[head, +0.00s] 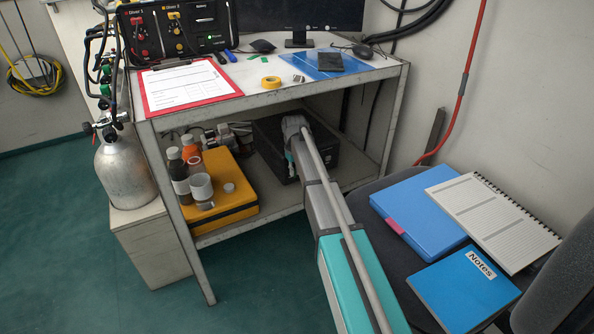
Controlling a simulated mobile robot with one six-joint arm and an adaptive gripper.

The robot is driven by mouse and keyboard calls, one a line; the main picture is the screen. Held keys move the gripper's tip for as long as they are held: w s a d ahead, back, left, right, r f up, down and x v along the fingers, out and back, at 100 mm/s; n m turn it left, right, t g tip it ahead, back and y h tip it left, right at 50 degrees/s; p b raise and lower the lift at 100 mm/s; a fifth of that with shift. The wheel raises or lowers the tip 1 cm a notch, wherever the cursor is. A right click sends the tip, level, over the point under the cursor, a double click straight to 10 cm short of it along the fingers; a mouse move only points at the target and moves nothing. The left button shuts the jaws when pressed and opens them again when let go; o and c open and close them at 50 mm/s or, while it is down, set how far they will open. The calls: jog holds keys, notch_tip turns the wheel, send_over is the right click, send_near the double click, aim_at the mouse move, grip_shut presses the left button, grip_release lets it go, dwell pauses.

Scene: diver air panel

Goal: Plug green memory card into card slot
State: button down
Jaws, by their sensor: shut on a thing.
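Only the head view is given. My arm reaches from the bottom of the picture up into the open space under the tabletop, and its far grey joint shows in front of a black box. My gripper's fingers cannot be made out; the arm hides whatever lies beyond that joint. Small flat green pieces (265,62) lie on the tabletop behind the yellow tape roll; I cannot tell whether one is the green memory card. No card slot can be made out.
On the table (215,108) lie a red clipboard (190,88), yellow tape (270,83) and a blue folder (318,65). The lower shelf holds bottles, an orange case (232,180) and the black box (335,150). A chair with notebooks (465,288) stands right; a silver cylinder (124,172) stands left.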

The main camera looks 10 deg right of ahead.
jog(key=shift+w+a, duration=0.1)
jog(key=shift+w, duration=0.2)
dwell(0.5)
jog(key=c, duration=0.7)
grip_release()
jog(key=shift+o, duration=0.2)
jog(key=shift+s, duration=0.1)
jog(key=s+d+r+m+p, duration=0.1)
jog(key=s+r+m+p, duration=0.1)
jog(key=s, duration=1.4)
jog(key=s+d+r+m+p, duration=0.1)
jog(key=s+r+m+p, duration=0.1)
jog(key=s, duration=1.4)
notch_tip(320, 180, up, 38)
jog(key=p, duration=3.8)
jog(key=shift+s, duration=0.2)
jog(key=shift+f, duration=0.1)
